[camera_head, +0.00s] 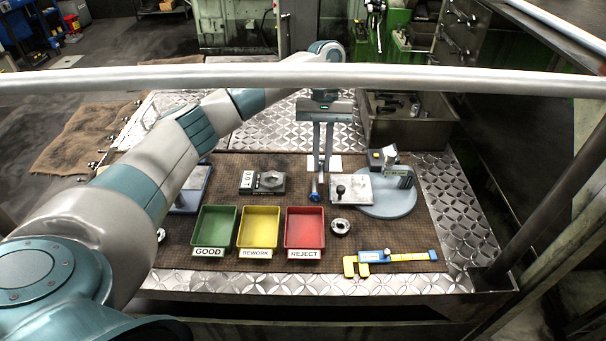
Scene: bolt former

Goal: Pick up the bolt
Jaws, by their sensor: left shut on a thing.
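My left arm reaches in from the left, and its gripper (322,168) points down over the middle of the bench. Its two fingers are close together, shut on the bolt (315,193). The bolt hangs upright below the fingertips with its blue end down; its upper part is hidden by the fingers. I cannot tell how far its lower end is above the mat. My right gripper is not in view.
Green (214,231), yellow (259,231) and red (304,231) trays stand in front, labelled GOOD, REWORK and REJECT. A round-based gauge (397,203) is to the right. A yellow-blue caliper (390,258) lies at front right. A metal bin (425,133) stands behind. A rail (450,79) crosses the view.

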